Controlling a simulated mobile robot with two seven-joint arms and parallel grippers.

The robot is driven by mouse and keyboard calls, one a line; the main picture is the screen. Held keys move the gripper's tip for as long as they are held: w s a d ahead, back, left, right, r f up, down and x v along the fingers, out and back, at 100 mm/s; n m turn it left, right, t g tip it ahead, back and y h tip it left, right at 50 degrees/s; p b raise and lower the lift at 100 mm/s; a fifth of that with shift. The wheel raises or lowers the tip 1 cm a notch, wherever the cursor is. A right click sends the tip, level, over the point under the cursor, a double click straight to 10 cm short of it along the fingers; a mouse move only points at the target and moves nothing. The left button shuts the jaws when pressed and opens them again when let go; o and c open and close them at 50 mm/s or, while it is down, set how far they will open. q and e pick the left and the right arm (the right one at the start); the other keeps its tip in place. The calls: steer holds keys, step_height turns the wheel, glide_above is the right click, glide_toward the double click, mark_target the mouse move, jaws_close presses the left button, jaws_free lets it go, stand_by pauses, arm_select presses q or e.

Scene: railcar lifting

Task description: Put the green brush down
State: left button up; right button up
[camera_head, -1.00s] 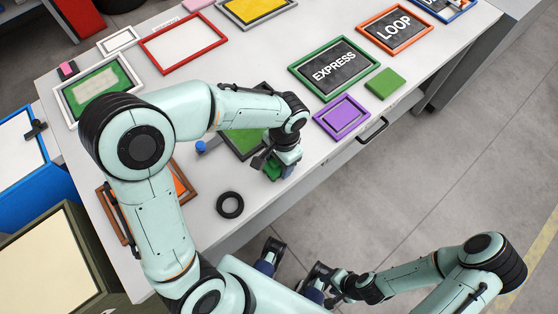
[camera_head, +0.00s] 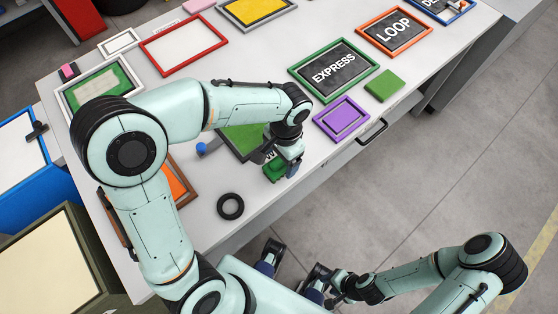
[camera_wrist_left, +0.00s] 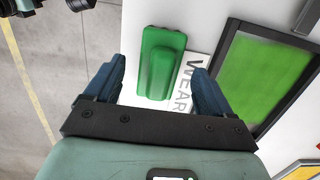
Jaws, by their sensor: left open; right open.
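The green brush (camera_wrist_left: 160,65) lies on the white table top below my left gripper. In the left wrist view it sits between the two open blue fingers of my left gripper (camera_wrist_left: 158,85), apart from both. In the head view the brush (camera_head: 274,168) shows just beside the left gripper (camera_head: 286,162), near the table's front edge. A white label with dark letters (camera_wrist_left: 187,75) lies partly beside or under it. My right gripper (camera_head: 330,285) is open and empty, low in front of the table, away from the brush.
A dark-framed green panel (camera_wrist_left: 260,70) lies beside the brush. A black ring (camera_head: 230,206) and a purple frame (camera_head: 341,118) lie nearby. An EXPRESS board (camera_head: 333,68) and a green block (camera_head: 384,86) are further right. The table's front edge is close to the brush.

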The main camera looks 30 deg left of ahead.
arm_select(q)
steer(key=r, duration=0.3)
steer(key=r+p, duration=0.1)
steer(key=r, duration=0.2)
steer(key=w+r, duration=0.1)
steer(key=r, duration=0.2)
steer(key=shift+d, duration=0.25)
arm_select(e)
steer(key=shift+w+r, duration=0.25)
steer(key=shift+r, duration=0.55)
